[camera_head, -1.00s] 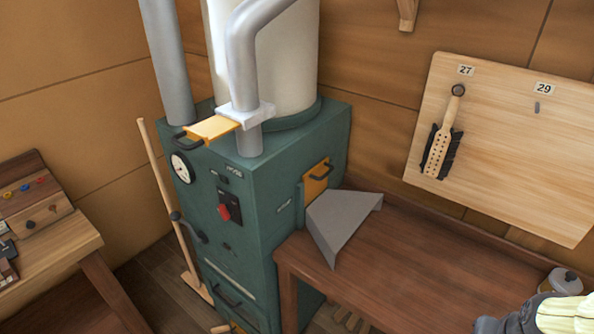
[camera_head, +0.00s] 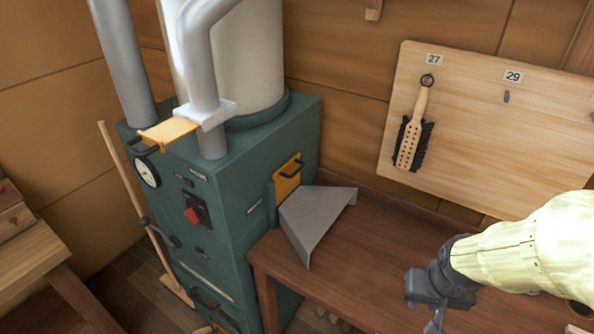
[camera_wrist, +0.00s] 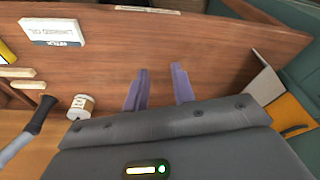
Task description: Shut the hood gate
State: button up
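A yellow slide plate (camera_head: 170,131) with a dark handle sticks out to the left from a pale collar (camera_head: 205,114) on the grey pipe above the green machine (camera_head: 235,180). A second yellow gate (camera_head: 287,181) with a dark handle is on the machine's right side, above a grey sheet-metal hood (camera_head: 314,219). This second gate (camera_wrist: 294,119) also shows in the wrist view, at lower right. I cannot tell which one is the hood gate. My gripper (camera_wrist: 160,88) is open and empty, its fingers apart over the wooden bench, well right of both gates in the head view.
The brown bench (camera_head: 350,270) runs right from the machine. A board (camera_head: 480,150) with a hanging brush (camera_head: 413,140) is on the wall. A broom handle (camera_head: 140,200) leans at left.

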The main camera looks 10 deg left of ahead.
aim_at(298, 169)
jog(key=w+a+f+n+t+y+b, duration=0.15)
jog(key=w+n, duration=0.25)
jog(key=w, duration=0.4)
jog(key=w+a+n+t+b, duration=0.2)
jog(key=w+n+t, duration=0.15)
jog(key=w, duration=0.45)
jog(key=w+a+f+n+t+y+b, duration=0.15)
jog(key=w+n, duration=0.25)
jog(key=w, duration=0.4)
jog(key=w+a+n+g+y+b, duration=0.1)
jog(key=w+a+n+y+b, duration=0.1)
jog(key=a+n+y, duration=0.4)
jog(key=w+a+f+n+g+y+b, duration=0.1)
jog(key=w+a+n+y+b, duration=0.1)
jog(key=a+n+y, duration=0.5)
jog(key=w+n+y, duration=0.1)
jog(key=n+y, duration=0.2)
jog(key=n, duration=0.4)
jog(key=shift+n+b, duration=0.35)
jog(key=shift+b, duration=0.05)
jog(key=shift+w+f+g, duration=0.1)
jog(key=shift+g, duration=0.15)
jog(key=p+x, duration=0.3)
jog(key=x, duration=1.4)
jog(key=shift+a+p, duration=0.2)
jog(key=shift+p, duration=0.2)
